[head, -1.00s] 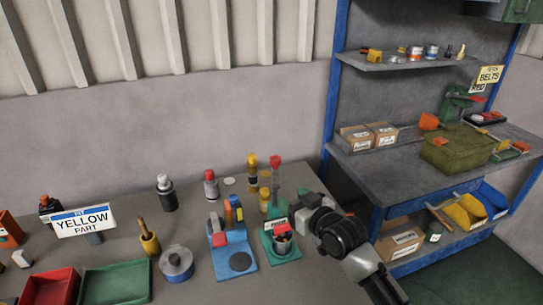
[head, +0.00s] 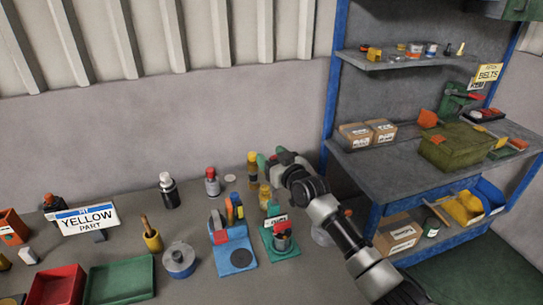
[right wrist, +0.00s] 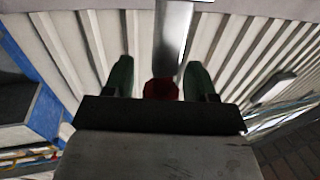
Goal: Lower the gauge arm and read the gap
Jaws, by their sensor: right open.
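The gauge stands on a green base (head: 268,244) with a small white label (head: 276,224) and a dark cup-like part (head: 282,238) on it. Its raised arm is mostly hidden behind my right gripper in the head view. My right gripper (head: 270,159) is at the top of that arm. In the right wrist view a red knob (right wrist: 161,89) shows between the two green fingers of my open right gripper (right wrist: 158,78), with gaps on both sides. Touch cannot be told. My left gripper is not in view.
A blue fixture (head: 240,259) stands just left of the gauge. A lidded pot (head: 179,260), a green tray (head: 120,281), a red tray (head: 57,287) and several bottles share the bench. A shelf unit (head: 445,158) with boxes stands right.

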